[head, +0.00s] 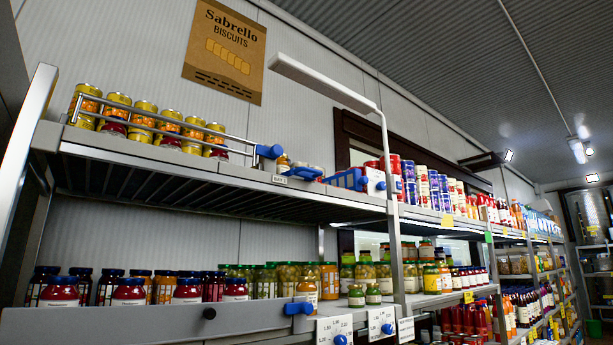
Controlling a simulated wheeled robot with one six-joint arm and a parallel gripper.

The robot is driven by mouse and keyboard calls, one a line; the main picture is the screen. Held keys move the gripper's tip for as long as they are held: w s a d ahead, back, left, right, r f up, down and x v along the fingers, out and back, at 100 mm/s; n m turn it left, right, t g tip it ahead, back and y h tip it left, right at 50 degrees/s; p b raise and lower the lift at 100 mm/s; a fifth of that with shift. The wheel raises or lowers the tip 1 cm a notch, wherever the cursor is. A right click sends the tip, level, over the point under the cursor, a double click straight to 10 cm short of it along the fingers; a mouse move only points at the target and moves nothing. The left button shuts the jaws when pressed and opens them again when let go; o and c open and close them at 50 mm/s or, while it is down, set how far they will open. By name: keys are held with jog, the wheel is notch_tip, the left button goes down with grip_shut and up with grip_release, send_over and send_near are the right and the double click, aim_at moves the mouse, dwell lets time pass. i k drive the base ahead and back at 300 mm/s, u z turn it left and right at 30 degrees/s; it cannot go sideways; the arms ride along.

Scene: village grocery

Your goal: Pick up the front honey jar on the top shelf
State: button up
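The top shelf (180,155) runs from the upper left toward the right. I cannot say for sure which thing is the front honey jar. At the left end stand gold-lidded jars or cans (143,112) with orange and yellow contents, some in front with dark red contents, behind the rail. My gripper is not in view.
A metal rail (200,133) fences the top shelf's left front. Blue fittings (268,151) and a blue slatted holder (346,180) sit along the edge. A grey post (389,190) carries a lamp bar (322,84).

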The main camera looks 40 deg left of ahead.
aim_at(282, 166)
jog(key=i, duration=3.1)
jog(key=u, duration=1.65)
